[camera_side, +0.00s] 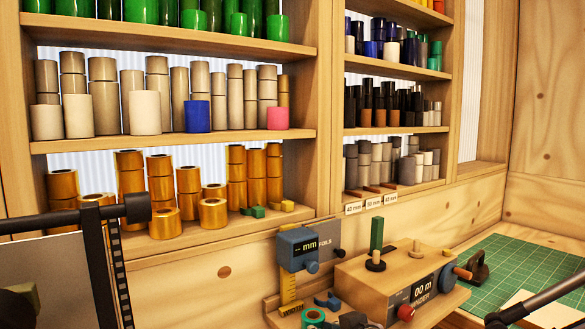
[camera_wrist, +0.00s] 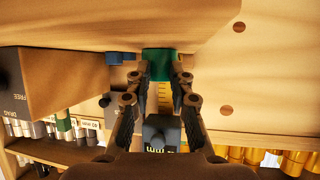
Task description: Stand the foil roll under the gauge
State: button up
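The green foil roll (camera_wrist: 160,62) sits between my fingertips in the wrist view, their tips at its two sides. My gripper (camera_wrist: 162,70) appears shut on it, though the contact is partly hidden. In the side view the roll (camera_side: 313,318) shows at the bottom edge, its open end visible, in front of the gauge's foot. The gauge has a blue head (camera_side: 297,250) marked "mm" and a yellow upright scale (camera_side: 289,290). In the wrist view the head (camera_wrist: 161,134) shows upside down, with the scale (camera_wrist: 163,98) between my fingers.
The wooden winder (camera_side: 395,280), with a green post (camera_side: 376,238) and red knob (camera_side: 405,312), stands close right of the gauge. A small blue piece (camera_side: 327,300) lies by the roll. Shelves full of rolls stand behind. A green cutting mat (camera_side: 520,265) lies at the right.

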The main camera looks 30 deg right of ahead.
aim_at(314, 322)
jog(key=shift+w, duration=1.9)
jog(key=shift+s+a, duration=0.2)
jog(key=shift+s, duration=0.85)
jog(key=shift+s+a, duration=0.2)
jog(key=shift+s, duration=0.85)
jog(key=shift+s+a, duration=0.2)
jog(key=shift+s, duration=0.85)
